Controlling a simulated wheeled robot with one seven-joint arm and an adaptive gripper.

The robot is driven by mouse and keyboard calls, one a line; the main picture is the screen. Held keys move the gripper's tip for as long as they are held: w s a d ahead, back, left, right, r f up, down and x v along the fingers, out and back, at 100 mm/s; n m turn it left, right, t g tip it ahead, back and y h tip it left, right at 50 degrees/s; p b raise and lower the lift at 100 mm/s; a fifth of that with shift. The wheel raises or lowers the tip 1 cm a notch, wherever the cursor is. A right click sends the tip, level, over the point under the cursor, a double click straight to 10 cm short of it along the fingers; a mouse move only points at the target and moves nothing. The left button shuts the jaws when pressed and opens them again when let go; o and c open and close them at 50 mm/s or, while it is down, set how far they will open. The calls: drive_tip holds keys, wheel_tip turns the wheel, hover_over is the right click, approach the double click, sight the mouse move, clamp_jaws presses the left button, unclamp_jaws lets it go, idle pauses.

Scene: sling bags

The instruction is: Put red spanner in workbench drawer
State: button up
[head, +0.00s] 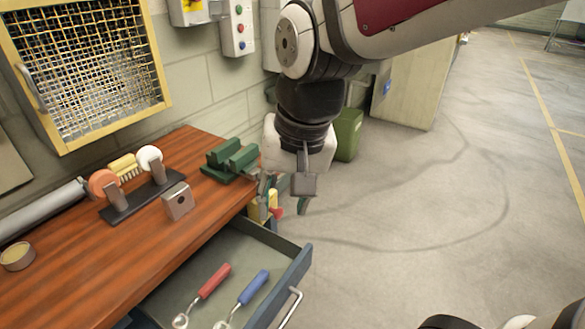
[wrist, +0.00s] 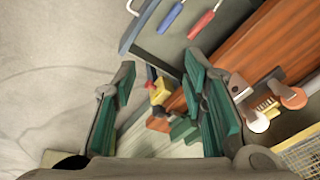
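The red-handled spanner (head: 213,282) lies in the open workbench drawer (head: 295,270), left of a blue-handled spanner (head: 252,288). Both also show near the top of the wrist view, red (wrist: 201,24) and blue (wrist: 170,18), within the drawer (wrist: 135,28). My gripper (head: 283,203) is beyond the drawer's far end, by the workbench corner. Its two green-padded fingers are spread wide in the wrist view (wrist: 158,72), with nothing held between them. It is clear of both spanners.
A yellow object (wrist: 161,91) with a red part shows between the fingers, farther off. Floor to the right is clear.

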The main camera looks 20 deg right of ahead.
drive_tip(key=s+d+r+n+t+h, duration=0.1)
drive_tip(key=s+d, duration=0.4)
drive_tip(key=s, duration=0.5)
drive_tip(key=r+n, duration=0.1)
drive_tip(key=n, duration=0.1)
drive_tip(key=shift+s+d+r+n, duration=0.15)
drive_tip(key=shift+d+n, duration=0.05)
drive_tip(key=shift+n, duration=0.2)
drive_tip(key=shift+r+t+p, duration=0.4)
drive_tip(key=shift+r+p, duration=0.3)
drive_tip(key=shift+r, duration=0.2)
drive_tip(key=shift+c, duration=0.3)
